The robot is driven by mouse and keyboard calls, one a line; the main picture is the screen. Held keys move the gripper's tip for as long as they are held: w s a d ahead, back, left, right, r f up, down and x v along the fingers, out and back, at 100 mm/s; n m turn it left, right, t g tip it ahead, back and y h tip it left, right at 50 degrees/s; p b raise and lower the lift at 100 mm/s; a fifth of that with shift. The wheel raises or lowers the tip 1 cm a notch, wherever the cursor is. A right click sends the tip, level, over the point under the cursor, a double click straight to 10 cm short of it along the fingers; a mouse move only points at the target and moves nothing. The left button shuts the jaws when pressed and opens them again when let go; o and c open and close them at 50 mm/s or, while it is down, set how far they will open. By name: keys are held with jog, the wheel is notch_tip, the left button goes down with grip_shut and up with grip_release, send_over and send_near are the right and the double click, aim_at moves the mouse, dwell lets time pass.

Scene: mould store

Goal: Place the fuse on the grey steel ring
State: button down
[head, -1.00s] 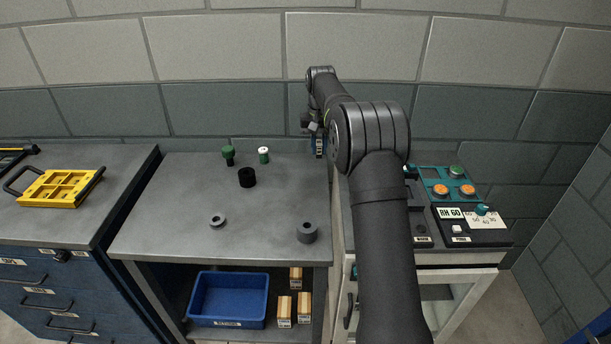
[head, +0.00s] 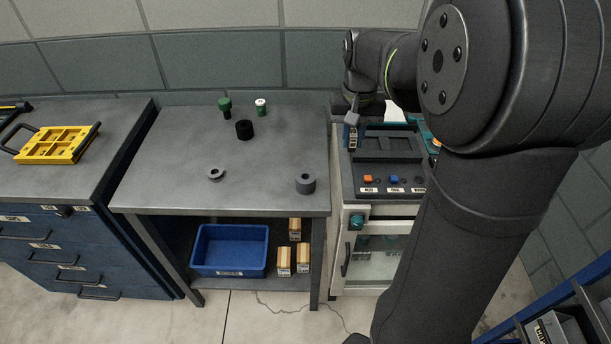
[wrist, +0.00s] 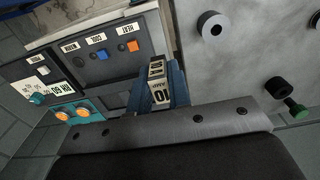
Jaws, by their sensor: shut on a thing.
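The fuse (wrist: 158,82) is a small white-and-dark block with a "10 AMP" label. My gripper (wrist: 160,70) is shut on it, the blue fingers on either side. In the head view my gripper (head: 352,128) holds it above the left edge of the control-panel cabinet, right of the grey table. On the table lie a low light-grey ring (head: 216,175) with a notch, left of centre, and a taller, darker grey ring (head: 306,183) near the front right corner. I cannot tell which is the steel one. The darker ring also shows in the wrist view (wrist: 213,27).
The shelf below holds a blue bin (head: 229,250) and wooden blocks (head: 284,262). A yellow tray (head: 56,146) lies on the left cabinet. The table's middle is clear.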

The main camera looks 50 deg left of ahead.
jog(key=s+d, duration=0.1)
send_over(305, 177)
notch_tip(305, 177, down, 7)
jog(key=shift+d+f, duration=0.1)
jog(key=shift+d, duration=0.05)
jog(key=shift+f, duration=2)
jog(key=shift+f, duration=0.15)
jog(key=c, duration=1.3)
grip_release()
jog(key=shift+c, duration=0.2)
notch_tip(305, 177, up, 12)
jog(key=shift+r, duration=0.2)
